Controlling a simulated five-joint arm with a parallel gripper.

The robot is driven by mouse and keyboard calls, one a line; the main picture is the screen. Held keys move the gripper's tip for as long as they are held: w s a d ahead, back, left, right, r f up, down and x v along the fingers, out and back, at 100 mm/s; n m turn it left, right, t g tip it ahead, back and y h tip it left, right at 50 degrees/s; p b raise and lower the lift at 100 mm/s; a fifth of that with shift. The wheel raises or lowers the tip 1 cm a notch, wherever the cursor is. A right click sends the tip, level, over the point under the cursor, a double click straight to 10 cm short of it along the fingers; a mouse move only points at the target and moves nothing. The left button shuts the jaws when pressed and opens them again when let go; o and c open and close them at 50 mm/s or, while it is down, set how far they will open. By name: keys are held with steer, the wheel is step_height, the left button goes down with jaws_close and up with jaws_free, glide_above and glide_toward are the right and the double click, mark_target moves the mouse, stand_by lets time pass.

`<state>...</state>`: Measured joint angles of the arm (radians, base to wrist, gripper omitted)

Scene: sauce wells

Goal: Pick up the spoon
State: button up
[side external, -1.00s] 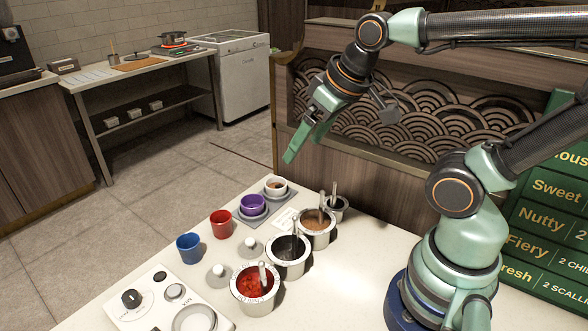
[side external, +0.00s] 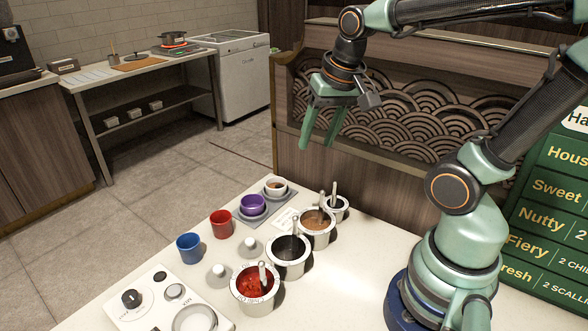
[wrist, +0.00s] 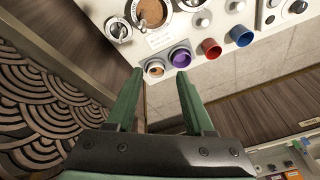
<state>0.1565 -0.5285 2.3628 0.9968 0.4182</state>
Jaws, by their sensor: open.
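Several spoon handles stand up out of the metal sauce wells. One spoon (side external: 263,274) leans in the red well (side external: 254,300). Another spoon (side external: 295,246) is in the dark well (side external: 287,268). Handles also rise at the brown well (side external: 316,240) and at the small far well (side external: 342,216). The spoons' lower ends are hidden in the wells. My gripper (side external: 317,144) is open and empty, pointing down in the air above the far end of the counter. In the wrist view its two green fingers (wrist: 160,74) are spread apart, with the wells beyond them.
A white cup (side external: 275,187), purple cup (side external: 253,205), red cup (side external: 221,224) and blue cup (side external: 189,247) line the counter's left side. A control panel (side external: 140,318) lies at the front left. A green menu board (side external: 550,230) stands at right. The counter right of the wells is clear.

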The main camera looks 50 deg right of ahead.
mark_target(335, 181)
steer(key=d+f+m+g, duration=0.3)
steer(key=d+m, duration=0.4)
steer(key=m, duration=0.3)
steer(key=shift+m+g+y, duration=0.3)
steer(key=shift+m, duration=0.4)
steer(key=shift+s+d+f, duration=0.1)
steer(key=shift+s+f, duration=0.05)
steer(key=shift+f, duration=2.85)
steer(key=shift+s+d+f, duration=0.1)
steer(key=shift+s+f, duration=0.05)
steer(key=shift+f, duration=2.85)
jaws_close()
